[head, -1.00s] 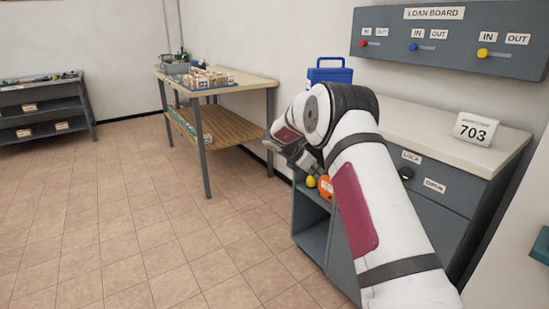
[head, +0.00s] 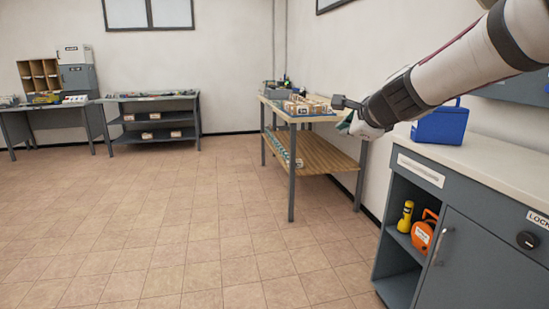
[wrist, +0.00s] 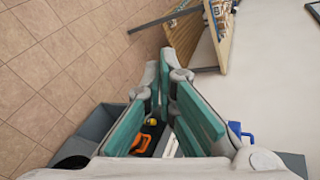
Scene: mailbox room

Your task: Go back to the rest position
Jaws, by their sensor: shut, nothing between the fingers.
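My gripper (head: 347,124) is at the end of my raised white arm, which comes in from the upper right of the head view. It is in the air between the wooden work table and the grey cabinet and is partly hidden by the wrist. In the wrist view the teal-padded fingers (wrist: 168,72) come together at their tips with nothing between them.
A blue box (head: 440,124) stands on the grey cabinet (head: 478,236), close to my arm. A wooden table (head: 318,153) stands behind. The tiled floor (head: 150,220) is clear.

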